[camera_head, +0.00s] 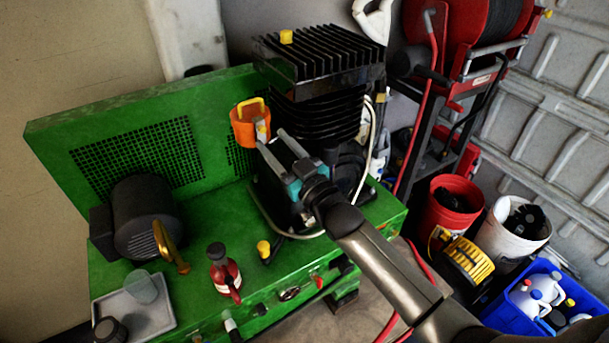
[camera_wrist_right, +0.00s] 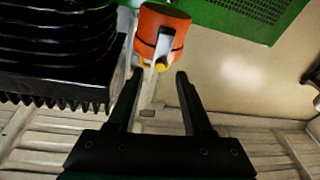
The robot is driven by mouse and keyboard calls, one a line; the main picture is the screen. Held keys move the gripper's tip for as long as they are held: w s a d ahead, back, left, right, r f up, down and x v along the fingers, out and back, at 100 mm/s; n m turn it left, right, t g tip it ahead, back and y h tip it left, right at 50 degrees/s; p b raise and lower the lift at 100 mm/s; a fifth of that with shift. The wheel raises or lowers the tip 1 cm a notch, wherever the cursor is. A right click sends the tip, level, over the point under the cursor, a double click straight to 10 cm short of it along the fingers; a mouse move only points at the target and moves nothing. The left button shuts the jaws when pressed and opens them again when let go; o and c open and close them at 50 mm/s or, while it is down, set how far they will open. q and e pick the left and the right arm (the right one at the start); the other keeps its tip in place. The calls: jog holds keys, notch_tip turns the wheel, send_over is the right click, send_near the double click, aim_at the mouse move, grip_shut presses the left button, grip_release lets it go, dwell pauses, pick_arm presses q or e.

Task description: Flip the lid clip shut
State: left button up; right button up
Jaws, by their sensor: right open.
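An orange canister (camera_head: 246,132) with a yellow part on top is beside the black finned compressor, in front of the green panel. It also shows in the right wrist view (camera_wrist_right: 158,22), with a dark band around it. A pale grey clip (camera_wrist_right: 164,44) with a yellow end stands on its side facing my gripper. I cannot tell how far the clip is swung. My right gripper (camera_head: 273,138) is open, its fingers pointing at the canister. In the right wrist view the clip's lower end is near the gap between the fingertips (camera_wrist_right: 158,76); touching cannot be told. My left gripper is not in view.
The black finned compressor (camera_head: 318,68) stands close beside the gripper. The green bench (camera_head: 195,225) carries a dark motor (camera_head: 146,217), a red bottle (camera_head: 224,272) and a grey tray (camera_head: 160,318). Red (camera_head: 450,212) and white (camera_head: 514,240) buckets stand at the right.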

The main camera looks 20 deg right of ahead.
jog(key=v, duration=1.1)
jog(key=shift+s, duration=0.2)
jog(key=s+d+f+m+g+h+b, duration=0.1)
jog(key=s+f+g+h+b, duration=0.15)
jog(key=f, duration=0.95)
jog(key=s+d+f+m+g+h+b, duration=0.1)
jog(key=s+d+f+g, duration=0.2)
jog(key=f, duration=1)
jog(key=s+f+g+h+b, duration=0.1)
jog(key=s+f+g, duration=0.25)
jog(key=f, duration=0.85)
jog(key=s+f+g+b, duration=0.1)
jog(key=s+f+g, duration=0.2)
jog(key=s+f, duration=0.4)
jog(key=s+a+f+g+h+b, duration=0.1)
jog(key=s+f+g, duration=0.2)
jog(key=s+f, duration=0.4)
jog(key=s+f+g+b, duration=0.2)
jog(key=s+f, duration=0.5)
jog(key=s, duration=1)
jog(key=shift+a+f+m+g, duration=0.2)
jog(key=shift+a+m+g, duration=0.2)
jog(key=shift+g, duration=0.3)
jog(key=shift+s+h, duration=0.1)
jog(key=shift+h, duration=0.15)
